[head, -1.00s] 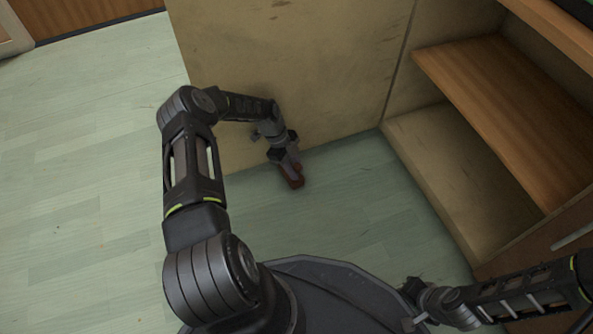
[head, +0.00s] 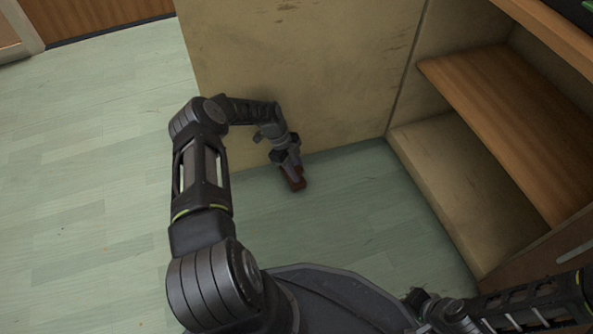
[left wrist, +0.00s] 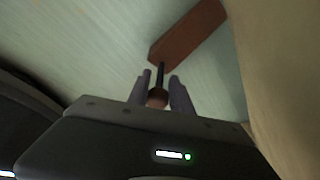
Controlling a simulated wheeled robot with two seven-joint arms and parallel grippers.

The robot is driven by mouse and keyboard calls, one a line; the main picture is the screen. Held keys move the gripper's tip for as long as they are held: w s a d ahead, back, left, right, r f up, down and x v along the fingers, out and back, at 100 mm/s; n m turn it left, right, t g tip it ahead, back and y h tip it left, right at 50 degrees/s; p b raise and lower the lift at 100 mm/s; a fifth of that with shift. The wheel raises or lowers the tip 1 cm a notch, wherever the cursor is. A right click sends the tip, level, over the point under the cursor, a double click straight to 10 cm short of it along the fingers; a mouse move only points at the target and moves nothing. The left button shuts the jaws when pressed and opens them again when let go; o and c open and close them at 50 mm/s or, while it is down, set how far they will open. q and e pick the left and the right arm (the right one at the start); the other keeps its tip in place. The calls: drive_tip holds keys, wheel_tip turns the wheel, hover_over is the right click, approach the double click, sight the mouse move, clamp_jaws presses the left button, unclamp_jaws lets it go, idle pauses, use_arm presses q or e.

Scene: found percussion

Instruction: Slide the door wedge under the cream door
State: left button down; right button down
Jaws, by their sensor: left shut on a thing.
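The door wedge is a reddish-brown block (left wrist: 188,32) with a thin dark stem and a round knob (left wrist: 157,97). My left gripper (left wrist: 160,90) is shut on the knob, one finger on each side. In the head view the wedge (head: 296,184) is low at the floor in front of the cream door (head: 300,70), near its bottom edge. My left gripper (head: 288,168) partly covers it there. I cannot tell whether the wedge touches the floor or the door. My right gripper (head: 433,314) is at the lower right, its fingers unclear.
Right of the cream door stands a shelf unit with a wooden shelf (head: 510,115) and a cream base (head: 450,190). Pale green floor (head: 90,180) is open on the left. A wooden panel (head: 85,15) stands at the back left.

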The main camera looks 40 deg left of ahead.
use_arm(q)
drive_tip(key=shift+w+a, duration=0.15)
drive_tip(key=shift+a, duration=0.2)
drive_tip(key=c, duration=1.1)
unclamp_jaws()
drive_tip(key=shift+d, duration=0.1)
drive_tip(key=shift+o, duration=0.2)
wheel_tip(320, 180, up, 10)
drive_tip(key=p, duration=0.4)
drive_tip(key=shift+p, duration=0.35)
